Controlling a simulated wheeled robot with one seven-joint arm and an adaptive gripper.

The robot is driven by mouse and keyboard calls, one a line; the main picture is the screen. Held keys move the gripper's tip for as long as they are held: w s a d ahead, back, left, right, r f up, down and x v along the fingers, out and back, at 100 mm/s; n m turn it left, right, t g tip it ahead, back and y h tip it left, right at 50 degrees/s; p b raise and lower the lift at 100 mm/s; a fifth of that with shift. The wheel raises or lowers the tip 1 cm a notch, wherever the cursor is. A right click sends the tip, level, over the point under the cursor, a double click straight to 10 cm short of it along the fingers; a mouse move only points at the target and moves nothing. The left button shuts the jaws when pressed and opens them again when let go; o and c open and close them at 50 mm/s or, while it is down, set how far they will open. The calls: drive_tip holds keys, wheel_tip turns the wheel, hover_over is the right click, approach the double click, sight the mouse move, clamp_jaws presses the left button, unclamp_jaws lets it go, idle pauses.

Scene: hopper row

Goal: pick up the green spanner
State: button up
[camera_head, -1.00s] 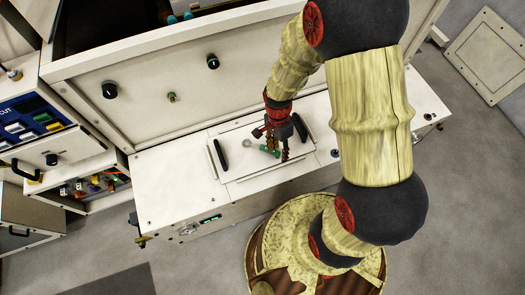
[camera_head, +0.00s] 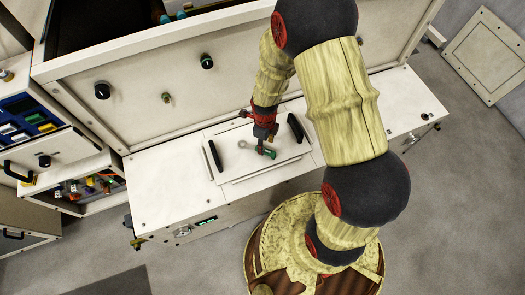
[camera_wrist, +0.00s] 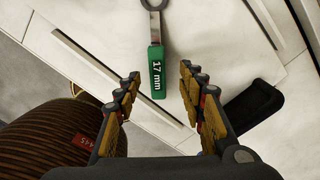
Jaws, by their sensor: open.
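The green spanner lies on the white panel (camera_head: 237,169) on top of the bench. Its grey ring end (camera_head: 243,143) points left in the head view, and part of its green handle (camera_head: 270,154) shows below my gripper (camera_head: 263,146). In the wrist view the green handle (camera_wrist: 157,68), marked "17 mm", points down the picture between my fingers, and the grey shaft runs off the top edge. My gripper (camera_wrist: 160,74) is open and empty, with a gap on both sides of the handle. I cannot tell how far above the panel the fingertips are.
Two black handles (camera_head: 216,155) (camera_head: 295,127) stand up on the panel, left and right of the spanner. The right one (camera_wrist: 254,105) is close to my right finger in the wrist view. A knobbed wall (camera_head: 160,90) rises behind. An open drawer of coloured items (camera_head: 90,185) is at left.

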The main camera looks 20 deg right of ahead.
sight(256, 149)
drive_tip(key=f, duration=0.1)
drive_tip(key=f+b, duration=0.1)
drive_tip(key=f, duration=0.1)
drive_tip(key=f+b, duration=0.1)
drive_tip(key=f, duration=0.1)
drive_tip(key=shift+w+a, duration=0.1)
drive_tip(key=shift+a, duration=0.25)
drive_tip(key=shift+r, duration=0.15)
drive_tip(key=shift+c, duration=0.4)
clamp_jaws()
